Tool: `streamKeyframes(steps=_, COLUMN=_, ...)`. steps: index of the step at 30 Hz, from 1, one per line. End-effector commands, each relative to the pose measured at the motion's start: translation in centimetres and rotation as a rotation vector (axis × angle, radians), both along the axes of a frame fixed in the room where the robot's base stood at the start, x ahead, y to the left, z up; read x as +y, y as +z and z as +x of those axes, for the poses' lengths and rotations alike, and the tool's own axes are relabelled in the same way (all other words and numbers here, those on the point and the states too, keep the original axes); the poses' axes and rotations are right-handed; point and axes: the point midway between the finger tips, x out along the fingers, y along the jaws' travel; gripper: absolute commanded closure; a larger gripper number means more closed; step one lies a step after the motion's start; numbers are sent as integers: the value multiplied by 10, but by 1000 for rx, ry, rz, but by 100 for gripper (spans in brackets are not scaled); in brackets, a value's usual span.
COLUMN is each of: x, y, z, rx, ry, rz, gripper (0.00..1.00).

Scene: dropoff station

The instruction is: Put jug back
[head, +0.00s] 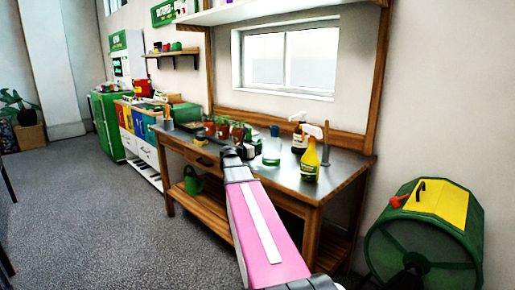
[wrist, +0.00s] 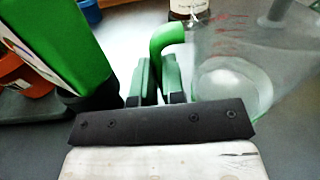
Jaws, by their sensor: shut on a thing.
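The jug is clear with red markings and a green handle. In the wrist view its clear body (wrist: 235,65) fills the right side and its green handle (wrist: 168,36) runs down between the fingers. My gripper (wrist: 159,85) is shut on the handle. In the head view my gripper (head: 246,151) is over the workbench, with the jug (head: 271,157) just right of it. The jug looks upright. Whether its base touches the bench top I cannot tell.
Potted plants (head: 223,128) stand to the left. A green box-like object (wrist: 70,45) is close left of my gripper. A green watering can (head: 192,181) sits on the lower shelf.

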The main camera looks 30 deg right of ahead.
Motion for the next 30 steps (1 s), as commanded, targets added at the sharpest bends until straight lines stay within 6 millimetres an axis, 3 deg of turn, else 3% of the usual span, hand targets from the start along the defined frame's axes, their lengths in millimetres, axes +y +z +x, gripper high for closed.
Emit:
streamKeyframes(steps=7, x=0, y=-2, z=0, rx=1, ry=0, rz=-1, gripper=100)
streamKeyframes(steps=9, x=0, y=-2, z=0, rx=0, ry=0, rz=0, gripper=70)
streamKeyframes(steps=10, x=0, y=-2, z=0, rx=0, ry=0, rz=0, gripper=64)
streamKeyframes(steps=21, x=2, y=1, z=-1, rx=0, ry=0, rz=0, gripper=64)
streamKeyframes(steps=26, x=23, y=1, z=-8, rx=0, ry=2, rz=0, gripper=64)
streamKeyframes(steps=30, x=50, y=0, z=-16, rx=0, ry=3, rz=0, gripper=64)
